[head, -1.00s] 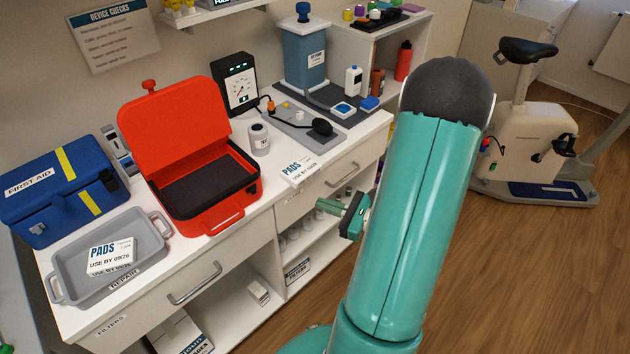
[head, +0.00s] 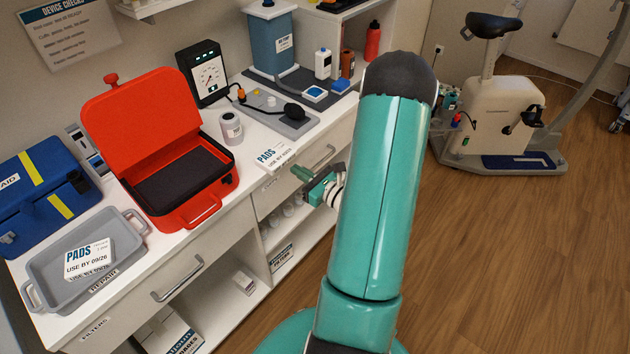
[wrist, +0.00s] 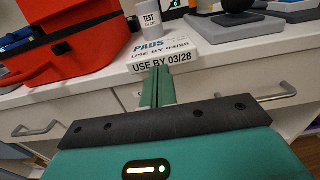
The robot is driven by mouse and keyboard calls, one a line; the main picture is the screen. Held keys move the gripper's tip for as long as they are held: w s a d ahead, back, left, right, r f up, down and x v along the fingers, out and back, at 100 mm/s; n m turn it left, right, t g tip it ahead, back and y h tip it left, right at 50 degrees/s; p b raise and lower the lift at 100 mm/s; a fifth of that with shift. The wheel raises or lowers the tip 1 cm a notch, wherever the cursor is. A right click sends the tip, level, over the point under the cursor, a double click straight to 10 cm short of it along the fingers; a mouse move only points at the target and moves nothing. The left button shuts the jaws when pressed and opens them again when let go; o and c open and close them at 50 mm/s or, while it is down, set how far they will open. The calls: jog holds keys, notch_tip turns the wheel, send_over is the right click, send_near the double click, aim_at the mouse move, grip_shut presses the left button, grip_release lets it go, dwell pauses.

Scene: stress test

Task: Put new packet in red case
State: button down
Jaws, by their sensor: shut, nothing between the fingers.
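The red case (head: 120,112) stands open on the counter, its lid up against the back and its dark inside (head: 182,180) bare. A white pads packet marked USE BY 03/28 (wrist: 165,60) lies at the counter's front edge, right of the case; it also shows in the head view (head: 275,154). Another pads packet marked 09/26 (head: 89,258) lies in the grey tray (head: 135,246). My gripper (wrist: 157,72) is shut and empty, its green fingers pointing at the front of the 03/28 packet. In the head view my gripper (head: 303,174) is just in front of the counter edge, close to that packet. Contact cannot be told.
A white bottle marked TEST (head: 231,126) stands just behind the 03/28 packet. A grey device board (head: 265,118) with a black bulb lies to its right. A blue first aid bag (head: 40,190) is at the left. Drawer handles (head: 178,279) stick out below the counter.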

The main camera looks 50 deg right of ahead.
aim_at(285, 163)
jog(key=shift+w, duration=1.35)
jog(key=w, duration=0.5)
jog(key=shift+w+a, duration=0.1)
jog(key=shift+a, duration=0.05)
